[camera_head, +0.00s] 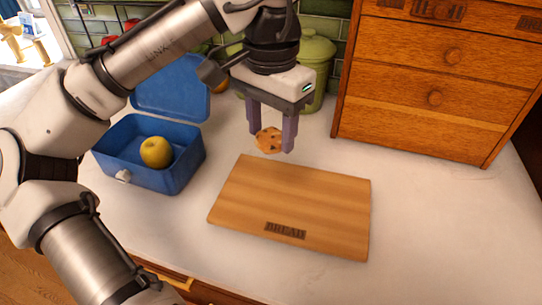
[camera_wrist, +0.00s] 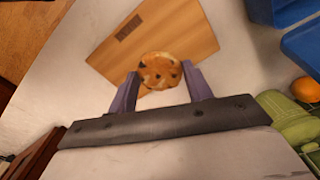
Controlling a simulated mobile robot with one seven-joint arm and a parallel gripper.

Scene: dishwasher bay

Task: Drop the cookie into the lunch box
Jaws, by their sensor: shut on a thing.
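A round brown cookie with dark chips (camera_head: 268,140) is held between the two purple fingers of my gripper (camera_head: 270,139). The cookie also shows in the wrist view (camera_wrist: 160,72), between the fingertips of my gripper (camera_wrist: 160,84). The gripper is shut on it, above the counter near the far edge of the cutting board. The blue lunch box (camera_head: 185,172) stands open on the counter to the left, its lid tilted up at the back. A yellow apple lies inside it (camera_head: 156,152). A corner of the lunch box shows at the upper right of the wrist view (camera_wrist: 290,12).
A wooden bread board (camera_head: 290,200) lies flat on the white counter. A wooden drawer cabinet (camera_head: 435,75) stands at the back right. A green lidded pot (camera_head: 318,58) is behind my gripper. An orange fruit (camera_wrist: 304,89) shows beside it in the wrist view.

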